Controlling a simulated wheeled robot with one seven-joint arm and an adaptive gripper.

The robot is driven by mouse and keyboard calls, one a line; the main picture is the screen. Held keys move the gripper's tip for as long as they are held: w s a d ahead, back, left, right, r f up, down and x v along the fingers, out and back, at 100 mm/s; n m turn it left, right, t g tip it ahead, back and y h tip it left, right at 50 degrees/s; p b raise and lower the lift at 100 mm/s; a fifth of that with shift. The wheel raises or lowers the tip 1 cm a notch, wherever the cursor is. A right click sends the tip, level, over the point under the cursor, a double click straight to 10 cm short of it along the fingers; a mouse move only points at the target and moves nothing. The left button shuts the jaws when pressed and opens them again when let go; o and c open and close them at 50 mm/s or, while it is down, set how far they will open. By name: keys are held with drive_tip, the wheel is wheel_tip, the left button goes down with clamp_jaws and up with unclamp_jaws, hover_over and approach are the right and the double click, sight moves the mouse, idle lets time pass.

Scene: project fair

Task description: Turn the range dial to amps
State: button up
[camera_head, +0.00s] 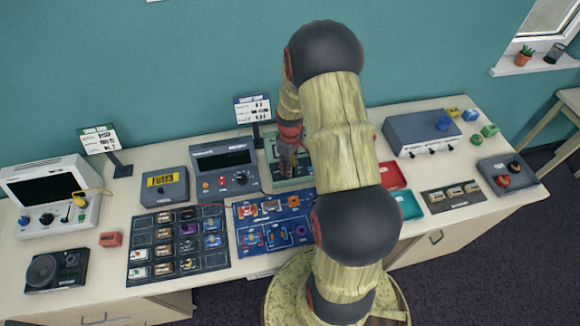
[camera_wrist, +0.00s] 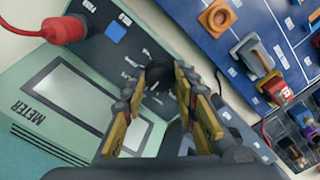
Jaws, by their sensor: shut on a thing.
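The green meter (camera_wrist: 58,98) fills the left of the wrist view, with a blank grey screen and the word METER on its edge. It shows partly in the head view (camera_head: 290,183), much of it hidden by my arm. The dark range dial (camera_wrist: 154,76) sits on the meter's darker panel, with small white marks around it that are too small to read. My gripper (camera_wrist: 160,72) has its fingers on either side of the dial and is shut on it. In the head view my gripper (camera_head: 288,158) is over the meter. The dial's pointer direction is hidden.
A red plug (camera_wrist: 66,29) and a blue button (camera_wrist: 115,33) are on the meter near my fingers. A blue circuit board (camera_head: 272,224) lies in front of it. A dark instrument (camera_head: 225,168) stands to the left. Red (camera_head: 392,176) and teal (camera_head: 408,205) trays lie right.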

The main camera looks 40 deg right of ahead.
idle(0.3)
drive_tip(key=m, duration=0.6)
drive_tip(key=shift+m+b, duration=0.3)
drive_tip(key=m, duration=0.3)
drive_tip(key=shift+m, duration=2.2)
drive_tip(key=o, duration=1.2)
drive_tip(key=shift+c, duration=0.2)
drive_tip(key=shift+r, duration=0.1)
